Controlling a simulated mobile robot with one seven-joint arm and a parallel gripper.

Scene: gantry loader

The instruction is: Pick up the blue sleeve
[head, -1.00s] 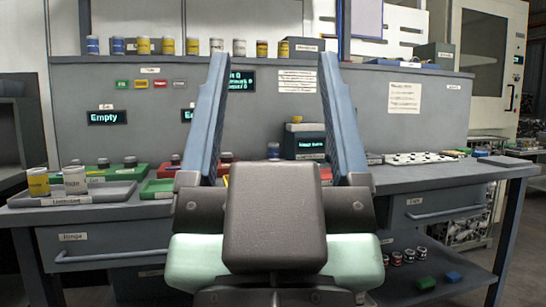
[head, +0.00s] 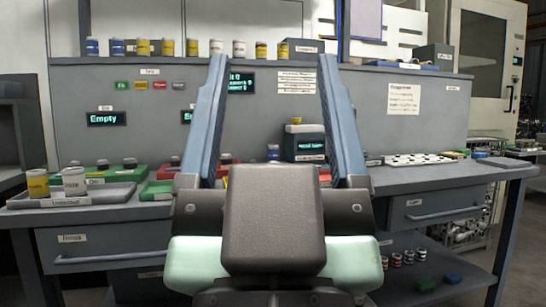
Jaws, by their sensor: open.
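Two small cylinders with blue bands stand upright at the left end of the top shelf: one blue cylinder (head: 92,47) and, just right of it, a second blue cylinder (head: 117,47). I cannot tell which of them, if either, is the blue sleeve, as their labels are too small to read. My gripper (head: 272,62) is open and empty, its two long blue fingers pointing up and away in the middle of the view. It is apart from both cylinders, which lie to the left of its left finger. My gripper hides part of the bench behind it.
Several yellow and white cylinders (head: 192,47) share the shelf (head: 160,61). A grey tray (head: 110,197) on the bench holds a yellow cylinder (head: 37,183) and a white one (head: 74,181). A white perforated plate (head: 415,159) lies on the right. A lower shelf (head: 400,288) holds small parts.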

